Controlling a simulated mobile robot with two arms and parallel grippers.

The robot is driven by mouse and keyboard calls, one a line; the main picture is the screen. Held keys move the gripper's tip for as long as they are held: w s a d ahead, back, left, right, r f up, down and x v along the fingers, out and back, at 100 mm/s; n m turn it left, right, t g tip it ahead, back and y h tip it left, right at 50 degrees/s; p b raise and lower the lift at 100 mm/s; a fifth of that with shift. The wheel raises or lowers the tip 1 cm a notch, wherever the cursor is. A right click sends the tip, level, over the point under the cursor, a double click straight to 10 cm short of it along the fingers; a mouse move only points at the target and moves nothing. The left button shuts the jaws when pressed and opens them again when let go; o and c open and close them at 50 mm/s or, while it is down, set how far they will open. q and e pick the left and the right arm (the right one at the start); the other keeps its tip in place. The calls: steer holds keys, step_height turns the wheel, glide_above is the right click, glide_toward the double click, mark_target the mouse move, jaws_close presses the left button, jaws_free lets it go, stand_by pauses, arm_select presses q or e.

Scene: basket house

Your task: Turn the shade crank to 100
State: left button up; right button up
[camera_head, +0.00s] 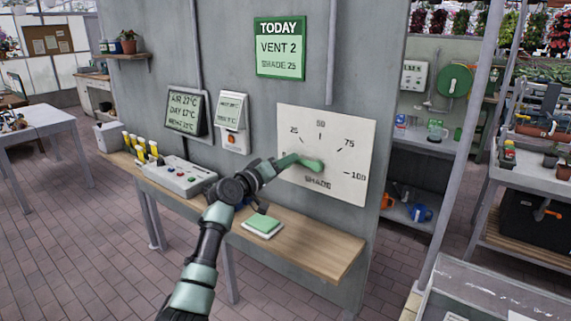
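The shade dial plate (335,135) is a white panel on the grey wall, marked 25, 50, 75 and 100 in an arc, with SHADE below. A green crank (313,165) sits at the middle of the plate, its visible end toward the lower right. My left arm reaches in from the bottom, and my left gripper (287,161) is at the crank's left end, in front of the plate's left side. It hides the low end of the scale. Whether its fingers are closed on the crank cannot be made out. My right gripper is out of view.
A green sign (281,47) reads TODAY, VENT 2, SHADE 25. Below the dial, a wooden shelf (310,255) holds a green-topped pad (262,225) and a grey control box (180,177). A white lidded switch box (232,110) and a grey display (186,112) hang left of the dial.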

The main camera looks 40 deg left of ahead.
arm_select(q)
jaws_close()
steer(key=shift+f, duration=0.1)
stand_by(1.1)
